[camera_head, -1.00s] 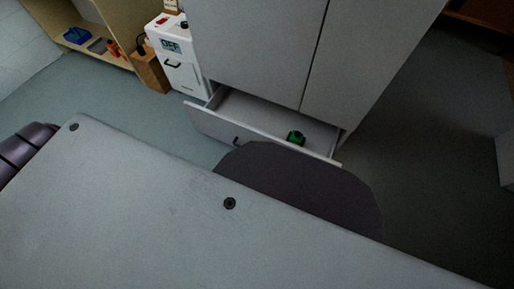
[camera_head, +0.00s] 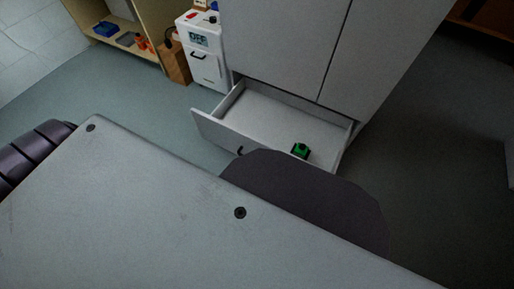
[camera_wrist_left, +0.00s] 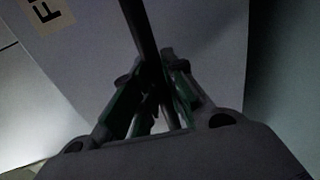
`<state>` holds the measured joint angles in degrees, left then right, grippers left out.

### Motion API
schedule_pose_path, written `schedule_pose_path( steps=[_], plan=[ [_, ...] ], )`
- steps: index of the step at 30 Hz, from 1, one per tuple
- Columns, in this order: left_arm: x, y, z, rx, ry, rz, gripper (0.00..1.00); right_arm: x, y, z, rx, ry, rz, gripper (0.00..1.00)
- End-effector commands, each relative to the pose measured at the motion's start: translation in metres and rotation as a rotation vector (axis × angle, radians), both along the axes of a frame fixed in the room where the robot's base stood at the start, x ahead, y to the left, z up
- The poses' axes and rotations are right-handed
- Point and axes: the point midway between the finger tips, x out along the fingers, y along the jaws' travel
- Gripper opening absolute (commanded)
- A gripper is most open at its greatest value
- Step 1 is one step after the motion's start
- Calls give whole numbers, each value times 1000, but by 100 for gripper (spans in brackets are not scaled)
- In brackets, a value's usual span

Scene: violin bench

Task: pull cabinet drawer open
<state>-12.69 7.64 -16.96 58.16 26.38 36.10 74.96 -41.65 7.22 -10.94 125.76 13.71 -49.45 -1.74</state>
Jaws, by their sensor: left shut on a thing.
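The white cabinet drawer (camera_head: 217,128) stands well open below the cabinet doors in the head view. A small part of a dark handle (camera_head: 240,150) shows on the drawer front; a dark rounded shape hides the rest. In the left wrist view my left gripper (camera_wrist_left: 160,95) is shut on a dark bar (camera_wrist_left: 138,25), which looks like the handle, in front of a pale panel. My right gripper is not in view.
The grey cabinet (camera_head: 275,45) rises behind the drawer. A white appliance (camera_head: 203,55) with a display and a wooden shelf (camera_head: 125,40) stand to its left. Open floor (camera_head: 130,85) lies left of the drawer. A large grey surface fills the foreground.

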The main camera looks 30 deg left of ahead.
Motion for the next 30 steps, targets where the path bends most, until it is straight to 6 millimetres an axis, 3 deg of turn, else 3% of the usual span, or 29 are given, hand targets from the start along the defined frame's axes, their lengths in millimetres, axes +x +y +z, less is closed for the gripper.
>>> schedule_pose_path(
  steps=[14,15,19,30],
  plan=[
    [-1,1,-1,1,2,1,0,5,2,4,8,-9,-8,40],
    [0,1,-1,1,2,1,17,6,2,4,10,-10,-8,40],
    [0,1,0,1,1,1,34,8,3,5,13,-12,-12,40],
    [0,0,1,0,-1,0,35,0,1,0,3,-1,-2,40]
  ],
)
